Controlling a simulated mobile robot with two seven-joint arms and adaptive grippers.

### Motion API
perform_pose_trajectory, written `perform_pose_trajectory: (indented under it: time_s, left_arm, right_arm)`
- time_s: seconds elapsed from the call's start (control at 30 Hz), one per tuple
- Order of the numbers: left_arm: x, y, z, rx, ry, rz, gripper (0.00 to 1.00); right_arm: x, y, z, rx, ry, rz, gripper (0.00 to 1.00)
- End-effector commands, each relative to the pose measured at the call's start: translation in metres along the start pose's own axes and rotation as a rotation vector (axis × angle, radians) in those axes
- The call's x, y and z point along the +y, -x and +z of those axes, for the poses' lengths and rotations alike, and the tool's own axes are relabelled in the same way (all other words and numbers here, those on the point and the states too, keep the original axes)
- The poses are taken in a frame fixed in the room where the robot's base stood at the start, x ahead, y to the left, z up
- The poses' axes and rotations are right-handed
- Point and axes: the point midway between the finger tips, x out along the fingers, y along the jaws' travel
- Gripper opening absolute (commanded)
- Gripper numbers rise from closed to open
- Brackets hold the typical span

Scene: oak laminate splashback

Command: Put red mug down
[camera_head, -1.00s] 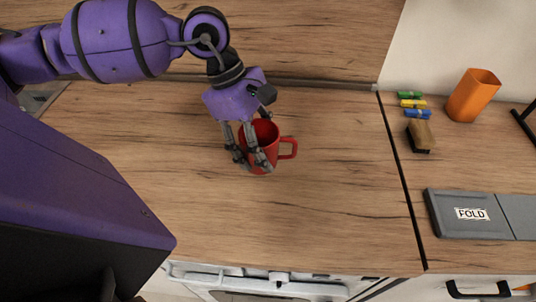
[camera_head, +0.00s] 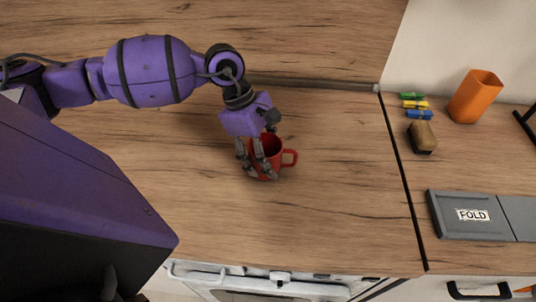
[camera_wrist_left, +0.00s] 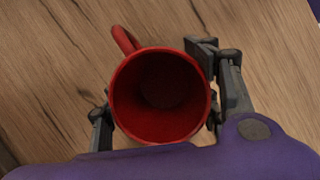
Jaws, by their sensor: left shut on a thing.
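The red mug (camera_head: 272,147) is upright over the wooden counter, with its handle toward the right in the head view. My left gripper (camera_head: 259,174) is shut on the mug, with grey fingers on either side of its body. In the left wrist view the mug (camera_wrist_left: 160,95) shows its open, empty inside, with the handle at the upper left. The left gripper's fingers (camera_wrist_left: 160,100) flank it there. I cannot tell whether the mug's base touches the counter. My right gripper is not in view.
The wooden counter (camera_head: 330,200) around the mug is clear. On the right, past a dark seam, are green, yellow and blue markers (camera_head: 413,104), a brown eraser-like block (camera_head: 421,137), an orange cup (camera_head: 475,96) and a grey FOLD board (camera_head: 463,230). A wooden splashback (camera_head: 300,35) stands behind.

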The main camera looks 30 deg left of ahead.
Motion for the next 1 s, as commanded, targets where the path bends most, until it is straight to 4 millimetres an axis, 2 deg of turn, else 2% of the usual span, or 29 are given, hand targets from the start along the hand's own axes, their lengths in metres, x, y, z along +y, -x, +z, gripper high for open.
perform_pose_trajectory:
  time_s: [0.07,0.1,0.23,0.53,0.67,0.77,1.0]
  left_arm:
    - [0.000,-0.003,-0.001,0.000,0.001,-0.001,0.20]
    - [0.000,-0.004,-0.002,0.000,0.001,-0.002,0.57]
    - [0.000,-0.003,-0.001,0.000,0.001,-0.001,0.74]
    - [0.000,-0.003,-0.001,0.000,0.001,0.000,0.76]
    - [0.001,0.005,0.001,0.001,0.000,0.003,0.76]
    - [0.001,0.018,-0.001,0.003,0.001,0.004,0.76]
    - [0.001,0.071,-0.001,0.004,0.001,0.003,0.76]
  right_arm:
    - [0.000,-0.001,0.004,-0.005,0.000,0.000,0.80]
    - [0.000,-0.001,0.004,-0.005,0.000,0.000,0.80]
    - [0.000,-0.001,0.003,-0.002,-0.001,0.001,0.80]
    - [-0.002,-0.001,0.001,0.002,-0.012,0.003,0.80]
    - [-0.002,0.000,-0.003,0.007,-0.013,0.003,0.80]
    - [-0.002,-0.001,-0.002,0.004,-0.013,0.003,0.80]
    - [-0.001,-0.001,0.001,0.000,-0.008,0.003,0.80]
